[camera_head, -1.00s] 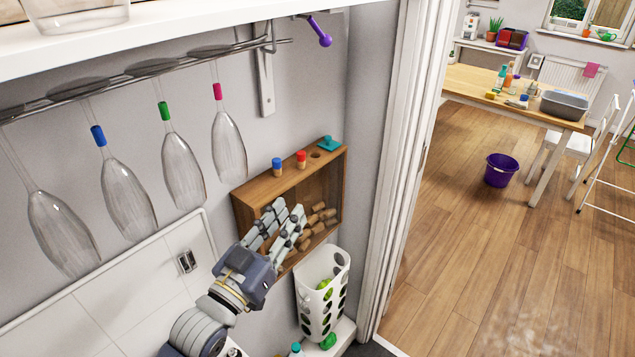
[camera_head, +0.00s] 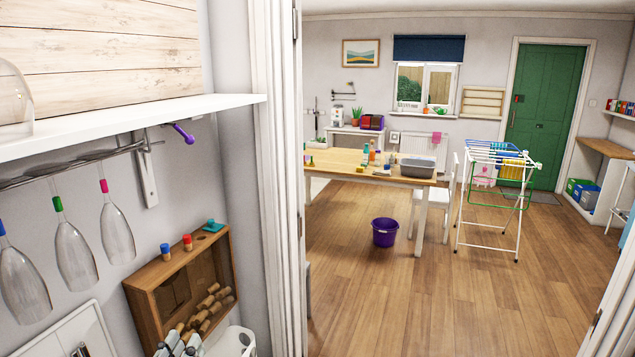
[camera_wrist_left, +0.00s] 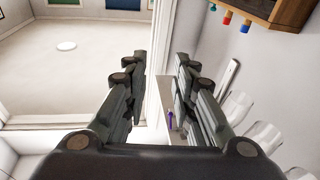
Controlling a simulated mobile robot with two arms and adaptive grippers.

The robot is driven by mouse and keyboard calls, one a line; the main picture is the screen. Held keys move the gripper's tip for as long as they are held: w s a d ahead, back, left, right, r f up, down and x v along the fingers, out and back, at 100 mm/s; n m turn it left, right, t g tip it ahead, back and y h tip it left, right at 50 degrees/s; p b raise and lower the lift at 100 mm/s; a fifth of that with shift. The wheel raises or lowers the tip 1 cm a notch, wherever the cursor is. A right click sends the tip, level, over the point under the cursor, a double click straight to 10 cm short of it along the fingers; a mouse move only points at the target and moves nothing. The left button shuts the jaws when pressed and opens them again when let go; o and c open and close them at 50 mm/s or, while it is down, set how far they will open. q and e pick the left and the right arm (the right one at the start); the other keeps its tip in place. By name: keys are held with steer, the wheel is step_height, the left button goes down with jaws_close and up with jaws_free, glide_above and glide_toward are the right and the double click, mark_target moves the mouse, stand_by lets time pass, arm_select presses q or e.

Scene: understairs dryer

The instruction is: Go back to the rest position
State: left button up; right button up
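My left gripper (camera_head: 180,345) shows only by its finger parts at the bottom edge of the head view, in front of the wooden wall box (camera_head: 152,300). In the left wrist view my left gripper (camera_wrist_left: 161,58) has its two fingers apart with nothing between them. The wooden box, with corks inside and coloured stoppers on top, also shows at the upper right of the wrist view (camera_wrist_left: 285,12). My right gripper is in neither view.
A white shelf (camera_head: 120,122) runs above hanging glasses (camera_head: 74,252) and a purple-tipped hook (camera_head: 183,133). A white basket (camera_head: 238,340) is below the box. Past the white door frame (camera_head: 268,170) are a wooden table (camera_head: 345,160), a purple bucket (camera_head: 385,232) and open floor.

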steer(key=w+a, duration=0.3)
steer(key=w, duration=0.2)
arm_select(q)
steer(key=s+d+f+g+y, duration=0.1)
steer(key=s+f+g, duration=0.4)
steer(key=f, duration=0.5)
steer(key=s+d+f+g+y, duration=0.1)
steer(key=s+f+g, duration=0.4)
steer(key=f, duration=0.4)
steer(key=s+f+g+y, duration=0.1)
steer(key=s+f+g, duration=0.45)
steer(key=s, duration=0.65)
step_height(320, 180, down, 32)
steer(key=s+g+b, duration=0.2)
steer(key=b, duration=0.2)
steer(key=s+a+f+m+b, duration=0.1)
steer(key=s+a+f+b, duration=0.2)
steer(key=s+f, duration=1.3)
step_height(320, 180, down, 2)
steer(key=shift+s+a+f+g+b, duration=0.15)
steer(key=shift+g+b, duration=0.15)
steer(key=shift+g, duration=0.15)
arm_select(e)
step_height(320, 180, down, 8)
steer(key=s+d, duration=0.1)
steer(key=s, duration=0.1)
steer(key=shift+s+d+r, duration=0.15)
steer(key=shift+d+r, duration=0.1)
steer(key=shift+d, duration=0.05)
